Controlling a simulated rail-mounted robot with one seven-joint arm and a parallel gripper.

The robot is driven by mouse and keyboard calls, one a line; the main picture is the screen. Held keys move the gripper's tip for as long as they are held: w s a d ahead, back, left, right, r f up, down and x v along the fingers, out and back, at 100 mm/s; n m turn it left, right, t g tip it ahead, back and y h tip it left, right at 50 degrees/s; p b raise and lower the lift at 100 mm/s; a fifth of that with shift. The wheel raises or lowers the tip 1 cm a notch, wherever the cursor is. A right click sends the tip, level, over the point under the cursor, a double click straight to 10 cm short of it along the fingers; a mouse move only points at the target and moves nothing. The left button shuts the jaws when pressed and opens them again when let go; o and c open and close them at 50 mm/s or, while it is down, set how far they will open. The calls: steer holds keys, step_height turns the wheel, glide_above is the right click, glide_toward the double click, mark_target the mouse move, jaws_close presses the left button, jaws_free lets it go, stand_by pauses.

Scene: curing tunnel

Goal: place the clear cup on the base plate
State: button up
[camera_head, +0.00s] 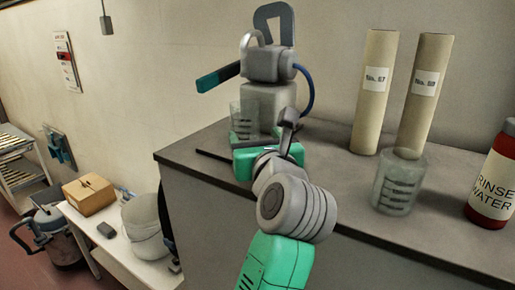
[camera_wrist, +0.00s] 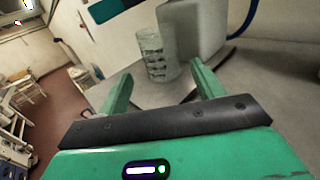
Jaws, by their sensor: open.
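A clear cup (camera_head: 243,122) with dark graduation marks stands upright on the dark base plate (camera_head: 211,153), in front of the grey body of the stand. In the wrist view this cup (camera_wrist: 160,52) is just beyond my fingertips, and the base plate (camera_wrist: 148,95) lies below it. My gripper (camera_wrist: 161,72) is open and empty, its green fingers spread to either side of the cup, with no contact visible. In the head view my gripper (camera_head: 245,143) partly hides the cup's foot. A second clear cup (camera_head: 400,184) stands upright on the counter at the right.
The grey stand (camera_head: 270,105) has a teal lever (camera_head: 218,78) and a blue hose. Two tan tubes (camera_head: 376,92) (camera_head: 425,90) and a red rinse water bottle (camera_head: 494,180) stand at the right. The counter (camera_head: 335,180) is clear between stand and second cup.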

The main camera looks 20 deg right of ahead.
steer(key=shift+s+a, duration=0.15)
steer(key=shift+s, duration=0.65)
steer(key=shift+s+r+n, duration=0.2)
steer(key=shift+n, duration=0.2)
steer(key=s+a+n, duration=0.1)
steer(key=n, duration=0.1)
steer(key=s+r+n, duration=0.1)
steer(key=n, duration=0.1)
steer(key=s+a+r+n+t+h, duration=0.1)
steer(key=n, duration=0.2)
steer(key=shift+s+a+r, duration=0.15)
steer(key=shift+s+a, duration=0.15)
steer(key=shift+s, duration=0.05)
steer(key=s+a+r+n+t+y+p, duration=0.1)
steer(key=s+a+r+n+t+y, duration=0.1)
steer(key=s+a+n, duration=0.7)
steer(key=s+a+r+n+t+y+p, duration=0.1)
steer(key=s+a+r+n+t, duration=0.3)
steer(key=n, duration=1.7)
steer(key=shift+s+a+r+y, duration=0.4)
steer(key=shift+s+a+y, duration=0.4)
steer(key=shift+s+a, duration=1.95)
